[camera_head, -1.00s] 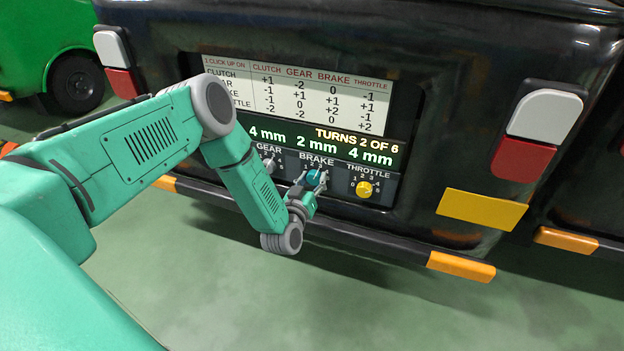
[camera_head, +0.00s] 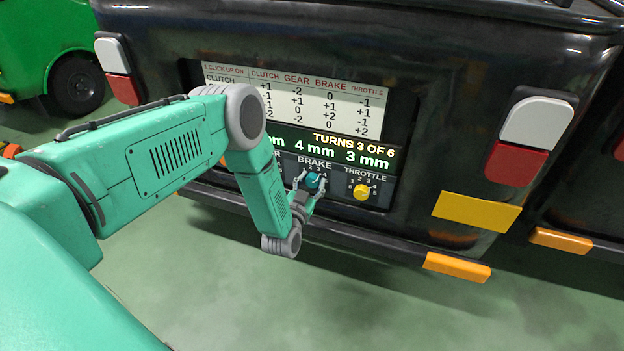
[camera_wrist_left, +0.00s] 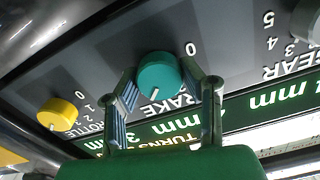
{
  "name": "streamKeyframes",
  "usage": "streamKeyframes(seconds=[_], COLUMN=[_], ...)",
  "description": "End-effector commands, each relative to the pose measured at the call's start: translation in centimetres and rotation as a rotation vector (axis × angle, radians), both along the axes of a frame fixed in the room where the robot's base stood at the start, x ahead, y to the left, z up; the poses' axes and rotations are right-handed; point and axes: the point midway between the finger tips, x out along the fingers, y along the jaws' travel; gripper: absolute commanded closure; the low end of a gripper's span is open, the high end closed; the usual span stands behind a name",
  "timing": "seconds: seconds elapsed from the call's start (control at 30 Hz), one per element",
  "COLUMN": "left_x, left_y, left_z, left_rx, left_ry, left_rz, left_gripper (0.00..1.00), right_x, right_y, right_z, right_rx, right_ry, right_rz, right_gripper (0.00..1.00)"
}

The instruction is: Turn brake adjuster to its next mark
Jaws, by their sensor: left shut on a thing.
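The brake adjuster is a round teal knob (camera_head: 314,181) under the word BRAKE on the panel. It also shows in the left wrist view (camera_wrist_left: 158,76), with a white pointer line on its face. My left gripper (camera_head: 309,184) is at this knob, its two fingers on either side, shut on it. The display (camera_head: 335,150) reads TURNS 3 OF 6, with 4 mm above BRAKE and 3 mm above THROTTLE. Most dial numbers around the knob are hidden by the fingers. My right gripper is not in view.
A yellow throttle knob (camera_head: 362,192) sits close right of the brake knob. A pale gear knob (camera_wrist_left: 308,20) shows at the left wrist view's edge. The chart (camera_head: 300,100) is above the display. A black bumper (camera_head: 350,236) runs below the panel.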

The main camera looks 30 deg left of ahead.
Motion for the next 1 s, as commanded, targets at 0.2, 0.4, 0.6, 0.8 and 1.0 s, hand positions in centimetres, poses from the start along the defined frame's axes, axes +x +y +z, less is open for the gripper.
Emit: streamKeyframes(seconds=[0.2, 0.4, 0.6, 0.8, 1.0], left_x=[0.08, 0.03, 0.02, 0.00, -0.03], left_y=[-0.35, -0.44, -0.48, -0.55, -0.59], left_z=[0.19, 0.01, -0.15, -0.27, -0.40], left_rx=[0.204, 0.388, 0.568, 0.726, 0.841], left_ry=[0.044, 0.090, 0.136, 0.174, 0.204], left_rz=[-0.006, -0.006, -0.006, -0.006, -0.008], left_gripper=[0.93, 0.93, 0.93, 0.93, 0.93], right_x=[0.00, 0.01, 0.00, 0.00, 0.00], right_y=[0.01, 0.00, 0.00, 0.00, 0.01], right_z=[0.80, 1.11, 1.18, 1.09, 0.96], right_rx=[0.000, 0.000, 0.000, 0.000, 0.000], right_ry=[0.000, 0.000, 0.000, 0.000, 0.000], right_rz=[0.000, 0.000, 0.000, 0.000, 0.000], right_gripper=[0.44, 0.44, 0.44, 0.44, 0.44])
